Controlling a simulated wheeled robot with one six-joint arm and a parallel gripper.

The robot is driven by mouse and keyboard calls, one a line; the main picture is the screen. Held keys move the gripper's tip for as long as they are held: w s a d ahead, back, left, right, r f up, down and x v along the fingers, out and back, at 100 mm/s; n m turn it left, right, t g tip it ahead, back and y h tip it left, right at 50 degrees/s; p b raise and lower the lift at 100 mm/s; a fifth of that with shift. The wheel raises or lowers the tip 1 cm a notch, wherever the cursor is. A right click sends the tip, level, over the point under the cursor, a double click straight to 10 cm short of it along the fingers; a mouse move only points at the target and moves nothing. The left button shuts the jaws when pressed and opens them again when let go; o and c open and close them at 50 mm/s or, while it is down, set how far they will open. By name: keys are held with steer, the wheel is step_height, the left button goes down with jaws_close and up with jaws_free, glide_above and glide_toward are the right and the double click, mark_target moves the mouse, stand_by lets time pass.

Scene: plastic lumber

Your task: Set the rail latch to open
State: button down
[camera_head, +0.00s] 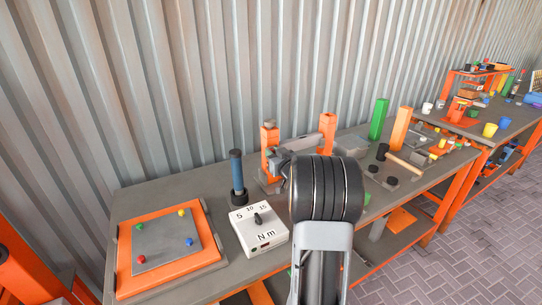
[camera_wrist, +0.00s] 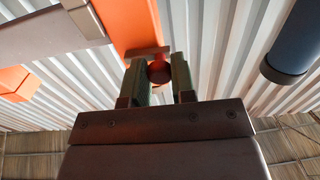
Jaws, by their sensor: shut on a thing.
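The rail latch stands at the back of the workbench as two orange posts (camera_head: 327,126) with a grey bar (camera_head: 301,143) between them. In the wrist view, one orange post (camera_wrist: 128,22) rises behind my fingers, and the grey bar (camera_wrist: 50,38) runs off to the left. My gripper (camera_wrist: 160,82) is shut on a small dark red round knob (camera_wrist: 159,71), held between the green finger pads in front of the post. In the head view my arm hides the fingers and part of the latch. I cannot tell the latch's setting.
A blue-handled cylinder (camera_head: 237,172) stands upright left of the latch. A white dial box (camera_head: 258,232) and an orange-framed board (camera_head: 168,247) are at the front left. A green block (camera_head: 379,119) and an orange block (camera_head: 400,127) stand to the right.

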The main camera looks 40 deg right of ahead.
steer(key=shift+a, duration=0.15)
steer(key=c, duration=0.9)
jaws_free()
steer(key=shift+a, duration=0.1)
steer(key=shift+c, duration=0.2)
steer(key=shift+s, duration=0.15)
steer(key=s+a+b, duration=0.1)
steer(key=s, duration=1.2)
steer(key=shift+s+a, duration=0.2)
steer(key=shift+a, duration=0.2)
